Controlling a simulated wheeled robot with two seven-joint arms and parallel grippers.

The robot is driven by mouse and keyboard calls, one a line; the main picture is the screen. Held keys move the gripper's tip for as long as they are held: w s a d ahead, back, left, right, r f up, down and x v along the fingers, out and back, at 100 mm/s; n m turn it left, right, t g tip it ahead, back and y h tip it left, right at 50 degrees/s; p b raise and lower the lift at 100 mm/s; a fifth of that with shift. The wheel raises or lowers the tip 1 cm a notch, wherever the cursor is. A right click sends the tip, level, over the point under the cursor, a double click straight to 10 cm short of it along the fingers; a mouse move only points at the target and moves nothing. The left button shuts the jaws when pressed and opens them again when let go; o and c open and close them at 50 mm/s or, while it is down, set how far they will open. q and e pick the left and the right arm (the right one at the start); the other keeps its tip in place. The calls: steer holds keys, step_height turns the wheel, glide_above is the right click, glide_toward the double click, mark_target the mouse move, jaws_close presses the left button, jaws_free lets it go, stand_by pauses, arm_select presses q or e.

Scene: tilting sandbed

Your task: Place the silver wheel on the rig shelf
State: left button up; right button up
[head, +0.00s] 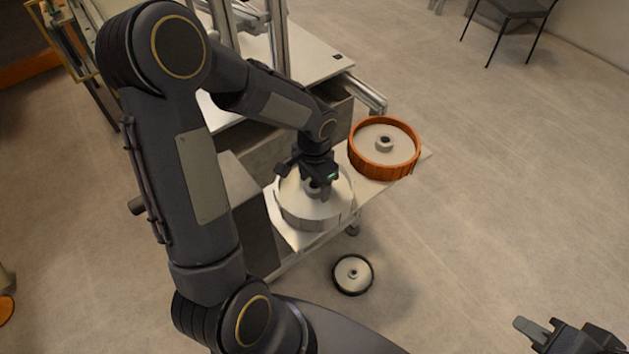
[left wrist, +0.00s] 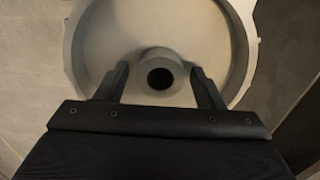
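The silver wheel (head: 293,212) lies flat on a low pale board (head: 308,241) in the head view, beside an orange-rimmed wheel. My left gripper (head: 320,190) points down over its middle and hides part of it. In the left wrist view the silver wheel (left wrist: 105,35) fills the upper middle, with its round hub and dark bore (left wrist: 160,77). The left fingers (left wrist: 160,78) stand on either side of the hub, with a gap visible. My right gripper (head: 540,332) is at the bottom right, away from the wheels; its opening is unclear. Which surface is the rig shelf is unclear.
The orange-rimmed wheel (head: 385,148) sits on the board's right end. A small black-rimmed wheel (head: 352,274) lies on the floor. A white-topped structure (head: 312,62) with metal posts (head: 278,35) stands behind. A dark chair (head: 510,8) is far right; the right floor is clear.

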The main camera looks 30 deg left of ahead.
arm_select(q)
steer(key=shift+o, duration=0.2)
steer(key=shift+r, duration=0.15)
step_height(320, 180, up, 12)
stand_by(0.4)
stand_by(0.5)
